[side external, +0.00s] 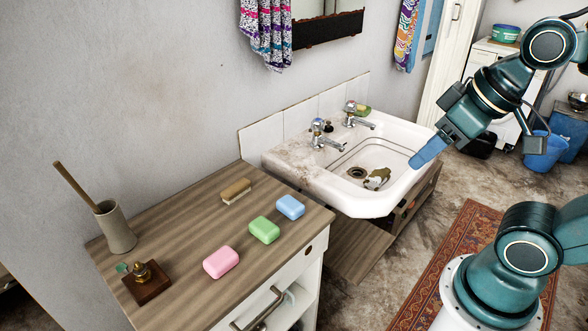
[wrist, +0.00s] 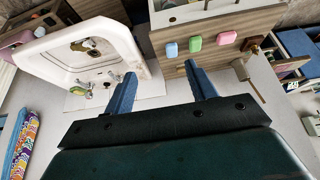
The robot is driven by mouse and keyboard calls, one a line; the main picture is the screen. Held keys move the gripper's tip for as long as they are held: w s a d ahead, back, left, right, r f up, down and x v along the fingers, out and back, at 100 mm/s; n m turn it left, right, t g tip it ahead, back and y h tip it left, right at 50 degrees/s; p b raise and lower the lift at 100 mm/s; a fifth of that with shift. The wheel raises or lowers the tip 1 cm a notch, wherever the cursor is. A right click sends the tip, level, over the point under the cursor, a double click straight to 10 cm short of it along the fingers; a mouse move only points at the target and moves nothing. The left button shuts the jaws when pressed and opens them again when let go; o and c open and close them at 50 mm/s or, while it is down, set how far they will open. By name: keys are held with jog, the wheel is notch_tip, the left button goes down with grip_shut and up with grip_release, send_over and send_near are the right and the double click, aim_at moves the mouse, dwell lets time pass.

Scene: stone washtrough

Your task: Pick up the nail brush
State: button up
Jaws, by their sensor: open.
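The nail brush (side external: 236,191) has a tan wooden back and pale bristles. It lies on the wooden counter top (side external: 190,235) near the wall, behind the soaps, in the side external view. I cannot make it out in the wrist view, where a finger covers part of the counter. My gripper (side external: 428,153) hangs above the right side of the sink, well away from the brush. In the wrist view my gripper (wrist: 160,69) has its two blue fingers spread wide with nothing between them.
Blue (side external: 290,207), green (side external: 264,230) and pink (side external: 221,262) soaps lie in front of the brush. A beige cup with a stick (side external: 115,228) and a small brown stand (side external: 146,281) are at the left. The white sink (side external: 390,140) with two taps adjoins the counter.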

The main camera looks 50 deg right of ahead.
jog(key=w+a+r+n+g, duration=0.1)
jog(key=w+r+n, duration=0.4)
jog(key=w, duration=0.7)
jog(key=n+g, duration=0.5)
jog(key=n, duration=0.9)
send_over(235, 187)
notch_tip(235, 187, down, 18)
jog(key=shift+f, duration=0.15)
jog(key=shift+d+f, duration=0.1)
jog(key=shift+f, duration=4.2)
